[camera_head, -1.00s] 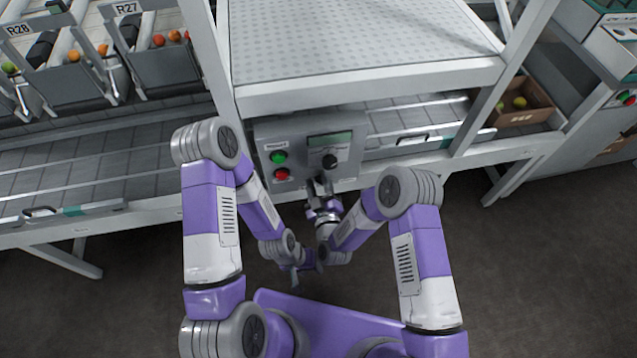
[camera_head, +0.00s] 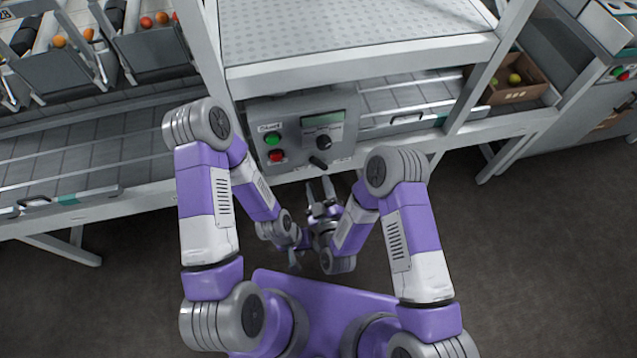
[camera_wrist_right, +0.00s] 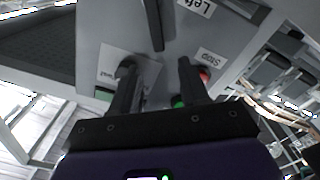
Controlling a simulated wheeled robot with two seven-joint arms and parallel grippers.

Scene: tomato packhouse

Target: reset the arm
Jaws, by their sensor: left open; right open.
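My right gripper (camera_head: 320,186) is open and empty just below the grey control box (camera_head: 352,110), apart from it. In the right wrist view its two dark fingers (camera_wrist_right: 157,82) are spread, with the box's face beyond them. A black lever (camera_head: 318,163) sticks out at the box's lower edge; it also shows in the right wrist view (camera_wrist_right: 153,24), beyond the gap between the fingers. My left gripper (camera_head: 294,264) hangs lower, close to my base and the right forearm. It is small and partly hidden by its own wrist, and it holds nothing that I can see.
The box carries a green button (camera_head: 272,138), a red button (camera_head: 276,156), a black knob (camera_head: 323,142) and a display. A white frame post (camera_head: 210,60) and the conveyor's front rail (camera_head: 100,217) stand near. Floor (camera_head: 530,270) at the right is clear.

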